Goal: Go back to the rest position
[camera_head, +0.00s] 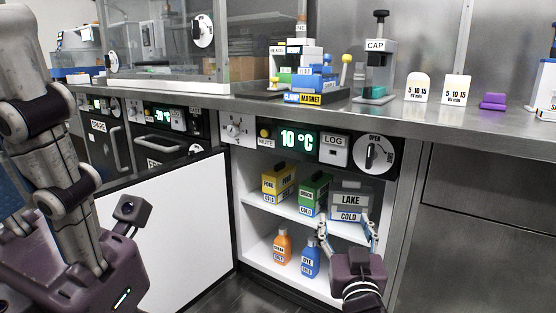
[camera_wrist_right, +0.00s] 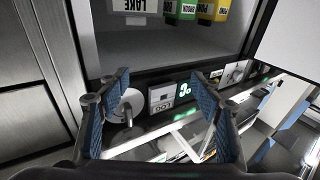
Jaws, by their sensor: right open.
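My right gripper (camera_head: 347,228) is in front of the open cold cabinet's right side, its two fingers spread. In the right wrist view the blue-padded fingers (camera_wrist_right: 160,82) stand wide apart with nothing between them. Behind the fingers in the head view, a grey box marked LAKE COLD (camera_head: 351,201) stands on the upper shelf; its lower part is partly covered. The LAKE label also shows upside down at the top of the right wrist view (camera_wrist_right: 134,5). My left arm comes in from the left; its gripper fingers do not show.
The cabinet door (camera_head: 165,225) stands open to the left. A yellow box (camera_head: 279,184) and a green box (camera_head: 314,193) share the upper shelf. An orange bottle (camera_head: 282,247) and a blue bottle (camera_head: 311,258) stand below. The steel counter (camera_head: 400,113) above carries several devices.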

